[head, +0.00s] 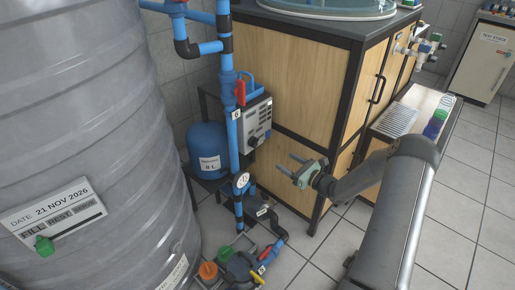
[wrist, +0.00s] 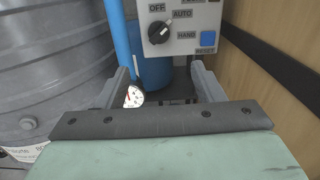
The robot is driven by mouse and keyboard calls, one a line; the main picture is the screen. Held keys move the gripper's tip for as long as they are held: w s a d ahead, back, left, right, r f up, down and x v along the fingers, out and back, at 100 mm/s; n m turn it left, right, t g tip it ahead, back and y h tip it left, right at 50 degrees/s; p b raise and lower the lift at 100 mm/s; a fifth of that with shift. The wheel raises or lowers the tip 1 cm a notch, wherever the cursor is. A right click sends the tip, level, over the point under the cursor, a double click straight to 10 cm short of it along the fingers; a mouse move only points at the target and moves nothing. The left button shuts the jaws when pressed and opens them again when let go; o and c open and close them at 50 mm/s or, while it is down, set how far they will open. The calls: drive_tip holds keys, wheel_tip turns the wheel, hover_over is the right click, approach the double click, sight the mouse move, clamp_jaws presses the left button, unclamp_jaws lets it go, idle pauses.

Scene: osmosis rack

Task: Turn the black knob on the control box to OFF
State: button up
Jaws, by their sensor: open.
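The grey control box (head: 256,118) hangs by the blue pipes near the middle of the head view. Its face shows at the top of the wrist view (wrist: 212,14). The black knob (wrist: 159,33) sits on that face, with OFF above it, AUTO at upper right and HAND to its right. Its pale mark seems to lean toward AUTO. In the head view the knob (head: 253,141) is small at the box's lower edge. My gripper (head: 288,163) is open and empty, below and right of the box, apart from it. In the wrist view the knob lies beyond the open fingers (wrist: 163,75).
A blue RESET button (wrist: 208,38) is right of the knob. A vertical blue pipe (head: 232,125) with a red-handled valve (head: 240,92) runs left of the box. A gauge (wrist: 134,97) and a blue tank (head: 208,146) are nearby. The wooden cabinet (head: 290,75) stands behind and right.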

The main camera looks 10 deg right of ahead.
sight(257, 144)
drive_tip(key=b+x, duration=0.1)
drive_tip(key=x, duration=1.4)
drive_tip(key=shift+w+a+b, duration=0.2)
drive_tip(key=shift+a+b, duration=0.1)
drive_tip(key=shift+b, duration=0.1)
drive_tip(key=c, duration=1)
